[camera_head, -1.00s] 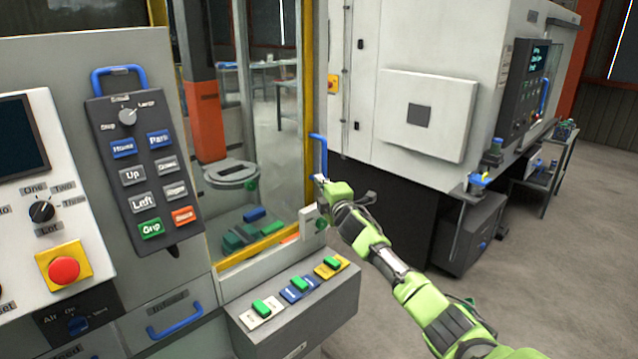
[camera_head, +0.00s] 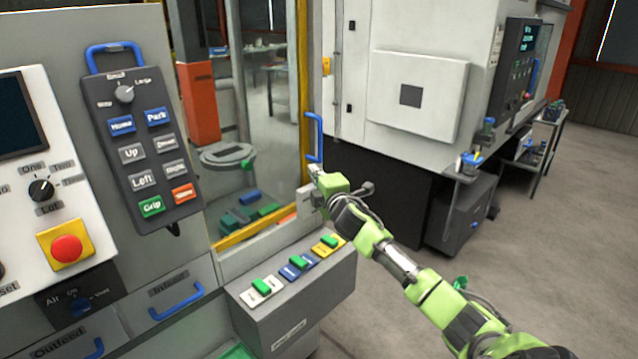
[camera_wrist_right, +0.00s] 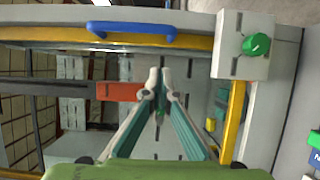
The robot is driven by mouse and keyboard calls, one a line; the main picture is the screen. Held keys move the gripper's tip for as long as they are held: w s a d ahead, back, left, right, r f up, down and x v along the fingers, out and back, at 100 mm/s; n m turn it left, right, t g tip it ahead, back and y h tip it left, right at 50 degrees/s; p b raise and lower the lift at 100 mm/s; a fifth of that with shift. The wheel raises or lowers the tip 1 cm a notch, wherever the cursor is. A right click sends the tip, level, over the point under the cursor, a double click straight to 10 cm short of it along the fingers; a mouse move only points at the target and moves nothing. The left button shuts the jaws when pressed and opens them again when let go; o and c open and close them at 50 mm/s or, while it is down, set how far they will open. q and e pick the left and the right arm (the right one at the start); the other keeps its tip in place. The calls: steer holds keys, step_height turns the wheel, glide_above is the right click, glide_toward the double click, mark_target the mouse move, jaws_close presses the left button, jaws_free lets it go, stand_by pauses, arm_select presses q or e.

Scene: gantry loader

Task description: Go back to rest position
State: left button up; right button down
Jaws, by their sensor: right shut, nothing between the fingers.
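My right gripper (camera_head: 316,184) is at the edge of the yellow-framed door, just below the blue door handle (camera_head: 314,138). In the right wrist view its fingers (camera_wrist_right: 159,82) come together at the tips with nothing between them. The blue handle (camera_wrist_right: 130,32) lies beyond the fingertips in that view and looks apart from them. A grey block with a green knob (camera_wrist_right: 256,45) is to the right of the fingers. My left gripper is not in the head view.
A grey pendant (camera_head: 140,150) with labelled buttons and a red stop button (camera_head: 66,249) are at the left. A button box (camera_head: 290,300) juts out below the door. A white machine (camera_head: 420,90) stands behind my right arm.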

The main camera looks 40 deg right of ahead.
steer(key=shift+a+b+v, duration=0.15)
steer(key=shift+b+v, duration=0.1)
steer(key=shift+v, duration=0.95)
steer(key=shift+a+b+v, duration=0.15)
steer(key=shift+b+v, duration=0.1)
steer(key=shift+v, duration=0.9)
steer(key=shift+w+r, duration=0.1)
steer(key=shift+r, duration=0.05)
